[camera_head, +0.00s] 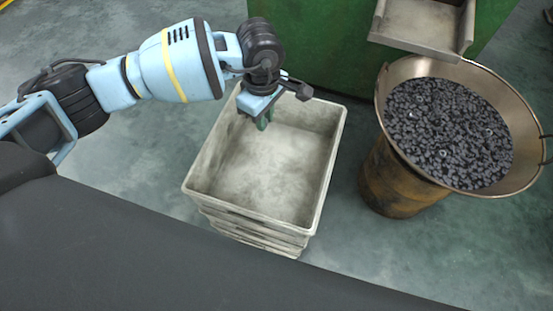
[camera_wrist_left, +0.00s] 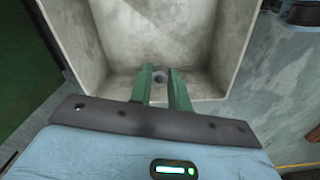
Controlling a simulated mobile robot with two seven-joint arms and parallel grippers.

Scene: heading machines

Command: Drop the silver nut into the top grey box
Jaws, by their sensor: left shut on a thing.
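The top grey box (camera_head: 322,180) is an open, empty-looking, scuffed grey crate on top of a stack of similar boxes. My left gripper (camera_head: 263,124) is over the box near its far left part, fingers pointing down. In the left wrist view, its green fingers (camera_wrist_left: 160,86) are shut on a small silver nut (camera_wrist_left: 159,76), with the box's inside (camera_wrist_left: 155,35) behind it. In the head view the nut is too small or hidden to make out. My right gripper is not in view.
A wide metal bowl (camera_head: 527,118) full of dark small parts, with a few silver nuts among them, rests on a rusty barrel (camera_head: 388,183) right of the boxes. A green machine (camera_head: 330,45) with a metal chute (camera_head: 418,28) stands behind. Bare floor shows between boxes and barrel.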

